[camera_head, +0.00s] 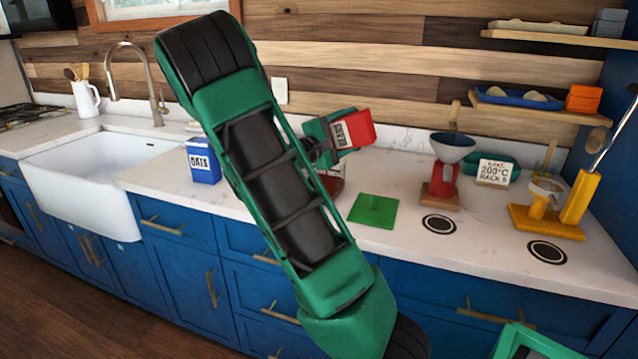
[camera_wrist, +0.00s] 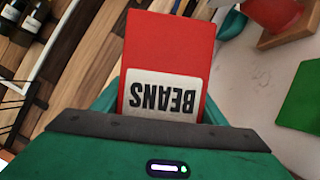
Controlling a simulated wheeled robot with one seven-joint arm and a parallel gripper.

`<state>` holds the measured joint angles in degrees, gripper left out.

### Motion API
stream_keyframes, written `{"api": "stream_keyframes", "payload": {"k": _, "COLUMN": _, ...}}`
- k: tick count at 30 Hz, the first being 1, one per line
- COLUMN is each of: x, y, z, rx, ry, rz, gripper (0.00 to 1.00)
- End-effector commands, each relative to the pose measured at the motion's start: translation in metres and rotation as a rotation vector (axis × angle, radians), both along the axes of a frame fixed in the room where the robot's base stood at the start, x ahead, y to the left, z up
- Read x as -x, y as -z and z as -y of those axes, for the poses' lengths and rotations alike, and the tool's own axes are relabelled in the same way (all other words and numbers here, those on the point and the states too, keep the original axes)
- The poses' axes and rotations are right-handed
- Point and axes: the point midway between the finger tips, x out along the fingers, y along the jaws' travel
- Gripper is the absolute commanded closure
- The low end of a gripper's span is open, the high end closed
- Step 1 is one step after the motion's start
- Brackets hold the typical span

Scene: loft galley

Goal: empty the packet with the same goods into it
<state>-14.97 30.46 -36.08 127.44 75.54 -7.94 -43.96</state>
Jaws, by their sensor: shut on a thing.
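My gripper (camera_head: 332,133) is shut on a red packet (camera_head: 362,128), held tilted above the counter. In the wrist view the packet (camera_wrist: 170,50) carries a white label reading BEANS, upside down. A grey-blue hopper (camera_head: 452,147) on a red stand (camera_head: 440,182) is on the counter to the right of the gripper; its contents cannot be seen. A blue packet marked OATS (camera_head: 204,168) stands on the counter to the left of my arm. A yellow stand (camera_head: 575,199) with a small bowl (camera_head: 546,187) is at the right.
A green mat (camera_head: 373,211) lies below the packet. A red thing (camera_head: 331,185) is partly hidden behind my arm. Two black round marks (camera_head: 439,225) (camera_head: 547,252) are near the front edge. A sign (camera_head: 494,172) stands before a teal bowl (camera_head: 510,160). Shelves (camera_head: 540,112) jut above.

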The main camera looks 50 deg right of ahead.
Motion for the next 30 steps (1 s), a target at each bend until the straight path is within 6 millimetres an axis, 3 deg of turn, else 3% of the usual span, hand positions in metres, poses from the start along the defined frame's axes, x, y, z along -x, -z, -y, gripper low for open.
{"api": "stream_keyframes", "payload": {"k": 30, "x": -0.0045, "y": -0.003, "z": -0.0016, "rx": 0.024, "ry": 0.0, "rz": -0.073, "gripper": 0.63}}
